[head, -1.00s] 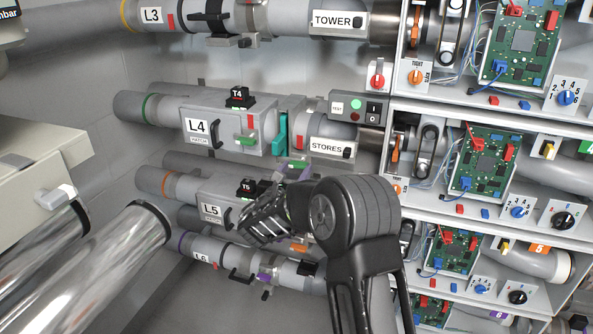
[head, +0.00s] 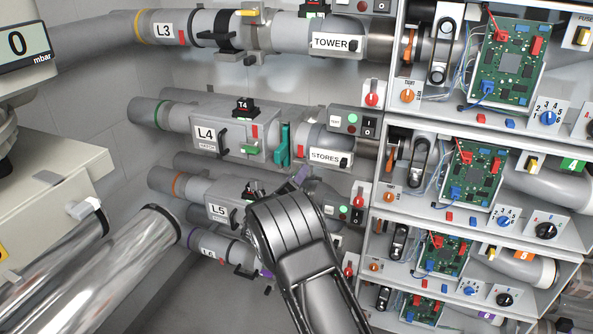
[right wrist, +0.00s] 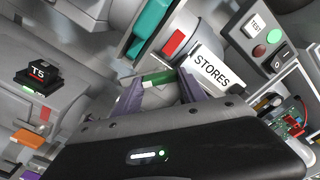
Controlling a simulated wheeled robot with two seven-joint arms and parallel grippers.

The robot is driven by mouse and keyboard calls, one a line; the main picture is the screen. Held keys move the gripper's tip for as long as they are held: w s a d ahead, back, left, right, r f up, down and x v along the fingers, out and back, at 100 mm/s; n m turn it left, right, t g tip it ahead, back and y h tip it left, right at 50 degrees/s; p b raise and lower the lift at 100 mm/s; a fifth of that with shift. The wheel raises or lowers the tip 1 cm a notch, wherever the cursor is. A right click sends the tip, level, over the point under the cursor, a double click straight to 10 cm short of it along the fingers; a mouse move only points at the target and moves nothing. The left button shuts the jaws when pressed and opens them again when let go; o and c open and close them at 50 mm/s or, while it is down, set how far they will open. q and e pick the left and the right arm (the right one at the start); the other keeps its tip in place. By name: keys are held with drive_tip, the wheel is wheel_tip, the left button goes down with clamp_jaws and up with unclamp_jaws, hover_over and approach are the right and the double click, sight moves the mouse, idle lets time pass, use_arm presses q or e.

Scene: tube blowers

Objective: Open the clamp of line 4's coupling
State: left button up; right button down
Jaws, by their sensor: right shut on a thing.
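Line 4's pipe carries a grey housing labelled L4 (head: 204,133) with a green lever (head: 249,149), and a teal plate (head: 282,146) at its right end. The coupling sits just right of the plate, before the STORES label (head: 325,157). My right gripper (head: 302,178) is below this coupling, its hand mostly hidden behind my own forearm. In the right wrist view, its purple fingers (right wrist: 159,90) are on either side of a green-tipped clamp handle (right wrist: 158,78) and shut on it. The teal plate (right wrist: 152,28) is above. My left gripper is not in view.
Line 5's housing L5 (head: 217,210) and its black T5 block (right wrist: 38,75) lie close below and left. An equipment rack (head: 375,170) with switches and circuit boards stands on the right. Steel tubes (head: 130,255) fill the lower left.

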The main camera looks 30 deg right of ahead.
drive_tip(key=shift+n+p, duration=2.95)
drive_tip(key=shift+n, duration=1.15)
drive_tip(key=c, duration=0.6)
unclamp_jaws()
drive_tip(key=shift+c, duration=0.2)
drive_tip(key=shift+a, duration=0.1)
drive_tip(key=b+v, duration=0.1)
drive_tip(key=v, duration=0.6)
drive_tip(key=shift+s+a, duration=0.25)
